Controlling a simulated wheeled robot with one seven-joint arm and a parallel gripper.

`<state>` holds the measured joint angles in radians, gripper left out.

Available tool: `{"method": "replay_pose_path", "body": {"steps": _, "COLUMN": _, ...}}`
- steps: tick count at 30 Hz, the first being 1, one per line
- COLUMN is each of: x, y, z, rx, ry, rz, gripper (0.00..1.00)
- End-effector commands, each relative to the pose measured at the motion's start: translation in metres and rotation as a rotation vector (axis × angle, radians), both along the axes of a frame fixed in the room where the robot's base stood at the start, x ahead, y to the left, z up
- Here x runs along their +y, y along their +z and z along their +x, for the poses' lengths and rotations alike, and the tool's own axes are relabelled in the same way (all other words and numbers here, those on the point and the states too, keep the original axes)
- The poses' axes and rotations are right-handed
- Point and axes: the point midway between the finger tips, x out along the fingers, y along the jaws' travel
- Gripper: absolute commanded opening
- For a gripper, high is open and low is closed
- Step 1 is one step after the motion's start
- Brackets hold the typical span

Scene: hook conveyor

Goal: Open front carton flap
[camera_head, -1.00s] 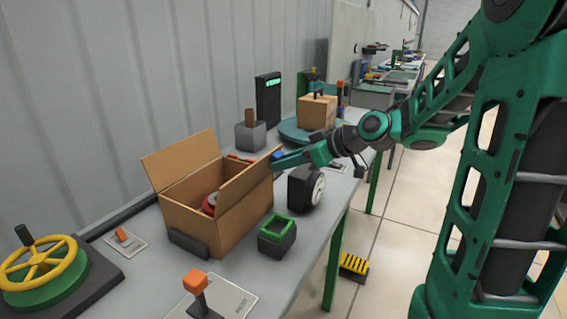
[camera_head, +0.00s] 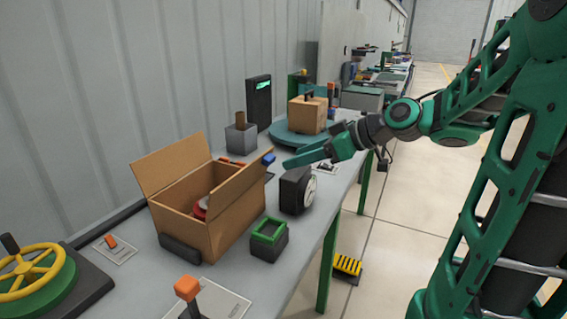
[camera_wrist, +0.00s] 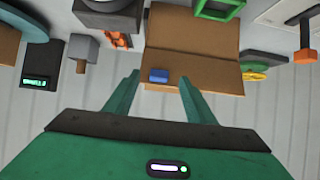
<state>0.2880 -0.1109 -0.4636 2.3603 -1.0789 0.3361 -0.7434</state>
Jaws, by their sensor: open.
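The brown carton (camera_head: 183,223) stands on the bench with its top open. Its front flap (camera_head: 240,190) stands up and slopes outward along the near right side; it also shows in the wrist view (camera_wrist: 205,75). A blue tab (camera_head: 268,159) sits at the flap's upper edge. My gripper (camera_head: 286,164) is open and empty, just right of the blue tab, apart from it in the head view. In the wrist view the tab (camera_wrist: 158,75) appears between my two fingertips (camera_wrist: 160,79). A red round thing (camera_head: 201,208) lies inside the carton, partly hidden by the flap.
A black gauge (camera_head: 294,190) and a green-rimmed block (camera_head: 268,240) stand close in front of the carton. A grey block with a brown peg (camera_head: 240,138) and a smaller box (camera_head: 307,116) on a turntable stand behind. An orange-topped lever (camera_head: 187,289) and yellow wheel (camera_head: 35,266) are nearer.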

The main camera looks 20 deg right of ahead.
Motion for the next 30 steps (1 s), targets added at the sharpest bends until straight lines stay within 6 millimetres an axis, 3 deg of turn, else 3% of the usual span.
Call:
{"method": "replay_pose_path", "body": {"steps": 8, "x": -0.013, "y": 0.012, "z": -0.017, "rx": 0.001, "ry": 0.001, "rz": 0.000, "gripper": 0.50}}
{"method": "replay_pose_path", "body": {"steps": 24, "x": -0.013, "y": 0.013, "z": -0.018, "rx": 0.004, "ry": 0.001, "rz": 0.000, "gripper": 0.50}}
{"method": "replay_pose_path", "body": {"steps": 27, "x": -0.014, "y": 0.005, "z": -0.022, "rx": 0.041, "ry": -0.015, "rz": -0.004, "gripper": 0.50}}
{"method": "replay_pose_path", "body": {"steps": 30, "x": -0.017, "y": -0.014, "z": -0.034, "rx": 0.142, "ry": -0.065, "rz": -0.015, "gripper": 0.50}}
